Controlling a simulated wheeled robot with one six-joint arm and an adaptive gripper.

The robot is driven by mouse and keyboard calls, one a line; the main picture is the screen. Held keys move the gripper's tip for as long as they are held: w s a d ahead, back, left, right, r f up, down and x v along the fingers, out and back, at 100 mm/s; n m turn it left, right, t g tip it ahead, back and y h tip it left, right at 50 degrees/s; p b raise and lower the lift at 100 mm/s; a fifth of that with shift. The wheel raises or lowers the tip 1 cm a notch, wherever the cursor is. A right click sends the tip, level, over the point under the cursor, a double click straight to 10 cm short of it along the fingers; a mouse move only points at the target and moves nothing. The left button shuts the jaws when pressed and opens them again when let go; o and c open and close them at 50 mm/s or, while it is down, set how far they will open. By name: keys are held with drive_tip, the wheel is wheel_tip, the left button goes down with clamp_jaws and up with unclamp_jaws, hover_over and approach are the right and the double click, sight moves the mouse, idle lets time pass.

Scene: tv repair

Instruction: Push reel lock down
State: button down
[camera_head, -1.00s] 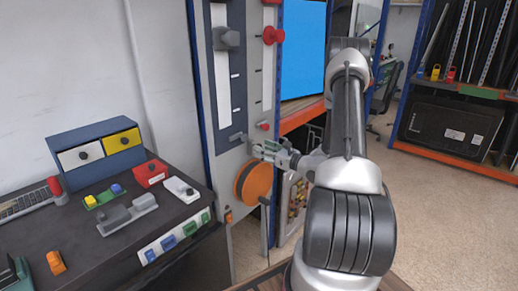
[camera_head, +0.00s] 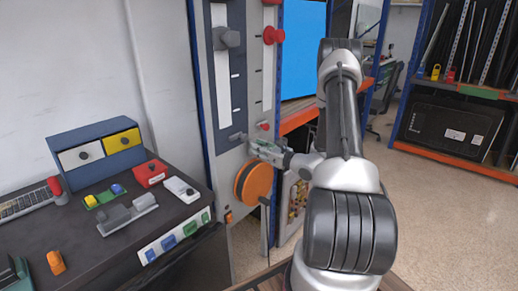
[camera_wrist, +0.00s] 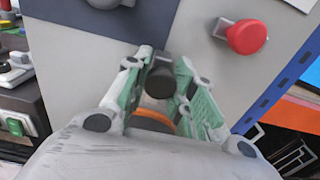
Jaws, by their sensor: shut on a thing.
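The orange reel (camera_head: 256,183) is mounted on the lower part of the grey panel. A dark knob (camera_wrist: 160,76), which seems to be the reel lock, stands out from the panel just above the reel. My gripper (camera_wrist: 157,68) is shut on this knob, with one green-padded finger on each side. In the head view, my gripper (camera_head: 256,150) is at the panel above the reel and hides the knob.
A red button (camera_wrist: 247,37) is up and right of my fingers. A dark bench (camera_head: 75,232) with drawers and small devices stands at the left. Blue posts and orange shelves stand to the right.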

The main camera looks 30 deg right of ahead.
drive_tip(key=shift+f, duration=1.65)
drive_tip(key=c, duration=1.1)
unclamp_jaws()
drive_tip(key=shift+c, duration=0.2)
drive_tip(key=v, duration=1.2)
